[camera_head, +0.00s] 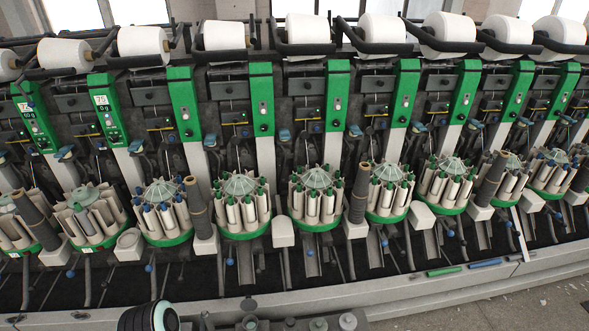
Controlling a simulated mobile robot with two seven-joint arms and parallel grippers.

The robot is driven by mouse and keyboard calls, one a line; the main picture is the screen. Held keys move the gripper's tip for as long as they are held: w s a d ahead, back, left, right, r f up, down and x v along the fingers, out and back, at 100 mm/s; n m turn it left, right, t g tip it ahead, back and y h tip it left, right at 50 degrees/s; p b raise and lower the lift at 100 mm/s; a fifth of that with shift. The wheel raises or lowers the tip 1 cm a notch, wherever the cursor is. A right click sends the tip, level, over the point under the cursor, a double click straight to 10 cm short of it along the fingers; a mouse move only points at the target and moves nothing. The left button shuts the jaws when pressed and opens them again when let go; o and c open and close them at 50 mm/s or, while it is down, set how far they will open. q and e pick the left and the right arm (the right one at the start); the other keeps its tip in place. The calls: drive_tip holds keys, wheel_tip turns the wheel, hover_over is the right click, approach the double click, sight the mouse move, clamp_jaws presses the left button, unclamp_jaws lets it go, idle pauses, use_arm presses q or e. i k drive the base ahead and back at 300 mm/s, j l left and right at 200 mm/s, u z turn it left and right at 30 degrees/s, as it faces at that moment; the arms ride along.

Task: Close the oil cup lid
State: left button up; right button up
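I cannot make out the oil cup or its lid for certain in the head view. Small grey round caps (318,324) show at the bottom edge, cut off by the frame. I cannot tell whether one of them is the oil cup lid, or whether it is open or shut. Neither of my grippers is in view.
A long cone winder with green panels (337,95) fills the view. White yarn packages (307,30) line its top. Round magazines of bobbins (243,202) stand along its front. Green (444,271) and blue (485,263) rods lie on the grey front ledge (400,290). Floor shows at lower right.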

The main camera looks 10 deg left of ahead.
sight(248, 304)
drive_tip(key=i+j, duration=0.1)
drive_tip(key=i, duration=0.2)
drive_tip(key=i+j, duration=0.1)
drive_tip(key=i, duration=0.2)
drive_tip(key=u, duration=2.25)
